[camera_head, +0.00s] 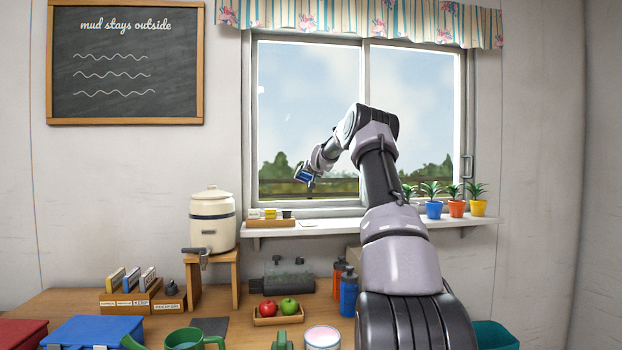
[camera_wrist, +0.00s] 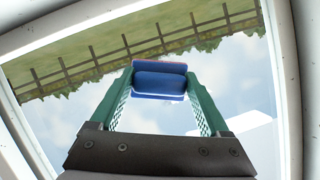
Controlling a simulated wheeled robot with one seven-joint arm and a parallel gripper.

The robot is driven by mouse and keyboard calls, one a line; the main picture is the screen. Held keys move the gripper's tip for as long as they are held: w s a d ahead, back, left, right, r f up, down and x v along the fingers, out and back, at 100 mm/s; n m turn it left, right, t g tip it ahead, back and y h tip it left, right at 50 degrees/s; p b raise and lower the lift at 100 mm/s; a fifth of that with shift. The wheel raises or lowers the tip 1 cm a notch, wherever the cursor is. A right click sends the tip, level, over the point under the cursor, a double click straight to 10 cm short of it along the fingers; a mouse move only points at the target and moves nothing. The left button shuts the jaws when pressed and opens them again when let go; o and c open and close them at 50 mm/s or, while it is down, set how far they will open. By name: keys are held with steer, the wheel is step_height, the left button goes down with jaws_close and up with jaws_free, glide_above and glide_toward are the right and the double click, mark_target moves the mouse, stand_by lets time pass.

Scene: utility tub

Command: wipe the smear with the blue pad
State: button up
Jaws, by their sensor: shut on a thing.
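My gripper (camera_head: 303,175) is raised in front of the left window pane. It is shut on the blue pad (camera_head: 306,174). In the wrist view the pad (camera_wrist: 160,82), blue with a reddish edge, sits between the two green fingers (camera_wrist: 160,90). Behind it is the window glass (camera_head: 308,90), with the outdoor view upside down there. I cannot tell whether the pad touches the glass.
The sill (camera_head: 350,223) holds a small wooden tray (camera_head: 270,223) and several potted plants (camera_head: 433,209) at right. A cream dispenser (camera_head: 212,220) stands left of the window. The counter below holds a fruit tray (camera_head: 262,321) and bottles (camera_head: 348,292). A curtain valance hangs above.

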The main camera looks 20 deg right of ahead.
steer(key=a, duration=0.2)
steer(key=w+a, duration=0.1)
steer(key=a, duration=0.1)
steer(key=shift+w, duration=0.1)
steer(key=shift+d+r, duration=0.1)
steer(key=shift+s+d, duration=1.7)
steer(key=shift+d, duration=4)
steer(key=w+a, duration=0.3)
steer(key=a, duration=0.8)
steer(key=shift+w+a, duration=0.2)
steer(key=shift+a, duration=0.1)
steer(key=shift+s, duration=0.1)
steer(key=shift+s+a, duration=0.25)
steer(key=shift+s, duration=0.65)
steer(key=shift+s+a, duration=0.3)
steer(key=shift+s, duration=0.65)
steer(key=shift+s+a, duration=0.25)
steer(key=shift+s, duration=0.65)
steer(key=shift+s, duration=0.1)
